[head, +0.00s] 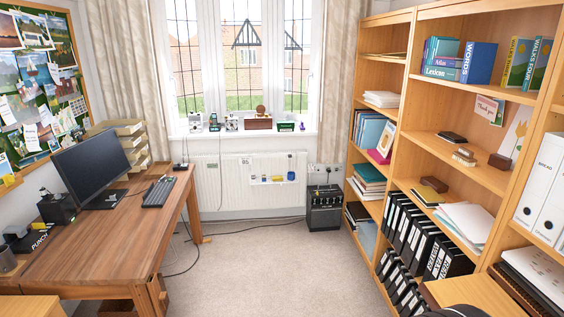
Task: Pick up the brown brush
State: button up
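I cannot make out a brown brush for certain. A small dark brown block-like object (434,184) lies on a middle shelf of the right bookcase and may be the brush. Another brown block (499,161) sits on the shelf above, against a standing card. A brown box-like object (258,123) with a rounded top stands on the windowsill. All are too small to show any bristles. My gripper is not in view.
A wooden desk (105,235) with a monitor (92,167) and keyboard (158,192) stands at left. The bookcase (400,160) lines the right side. A black heater-like box (323,208) stands by the radiator (222,190). Cables cross the carpet (270,270), whose middle is clear.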

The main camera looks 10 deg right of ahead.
aim_at(464, 156)
jog(key=i+z, duration=0.2)
jog(key=i, duration=0.8)
jog(key=i+z, duration=0.25)
jog(key=i, duration=0.8)
jog(key=i+z, duration=0.8)
jog(key=z, duration=0.15)
jog(key=i+j+z, duration=0.3)
jog(key=z, duration=0.2)
jog(key=i+j+z, duration=0.65)
jog(key=z, duration=0.35)
jog(key=i+j+z, duration=0.3)
jog(key=z, duration=0.15)
jog(key=i+j+z, duration=0.2)
jog(key=j+z, duration=0.15)
jog(key=z, duration=0.15)
